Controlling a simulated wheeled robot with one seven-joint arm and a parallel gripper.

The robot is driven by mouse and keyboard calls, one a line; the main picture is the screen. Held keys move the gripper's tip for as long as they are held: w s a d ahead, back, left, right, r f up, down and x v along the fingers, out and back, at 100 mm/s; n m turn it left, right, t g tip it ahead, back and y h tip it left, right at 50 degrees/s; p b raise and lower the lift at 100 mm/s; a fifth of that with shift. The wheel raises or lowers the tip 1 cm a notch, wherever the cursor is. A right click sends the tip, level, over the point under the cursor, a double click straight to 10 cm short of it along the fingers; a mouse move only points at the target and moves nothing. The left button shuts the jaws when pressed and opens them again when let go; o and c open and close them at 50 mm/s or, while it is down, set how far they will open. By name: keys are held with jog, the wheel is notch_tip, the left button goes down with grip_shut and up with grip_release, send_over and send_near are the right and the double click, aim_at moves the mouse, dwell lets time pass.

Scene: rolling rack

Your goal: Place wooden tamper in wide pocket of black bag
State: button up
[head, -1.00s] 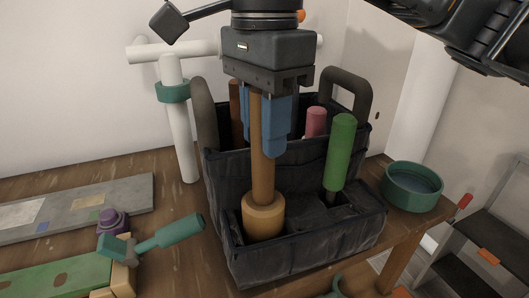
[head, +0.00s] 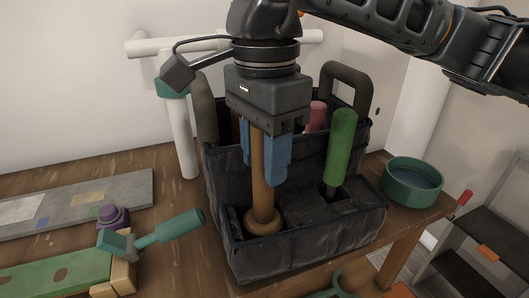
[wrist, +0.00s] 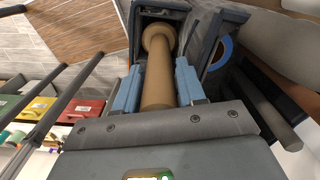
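The wooden tamper (head: 257,190) stands nearly upright, its round wide head down inside the front left pocket (head: 234,238) of the black bag (head: 310,246). The front wall of the pocket hides the lower part of the head. My gripper (head: 264,175) is above the bag, its blue fingers on either side of the handle and looking shut on it. In the wrist view, the handle (wrist: 158,85) runs between both fingers, and the head lies within the dark walls of the pocket.
A green-handled tool (head: 341,145) stands in the bag right of the tamper, a pink handle (head: 317,115) behind. The bag's grey loop handle (head: 350,72) rises at the back. A green round dish (head: 413,184) is to the right; a teal mallet (head: 165,232) is to the left.

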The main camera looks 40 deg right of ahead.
notch_tip(320, 180, up, 12)
jog(key=shift+r, duration=0.2)
dwell(0.6)
jog(key=shift+s, duration=0.1)
dwell(0.4)
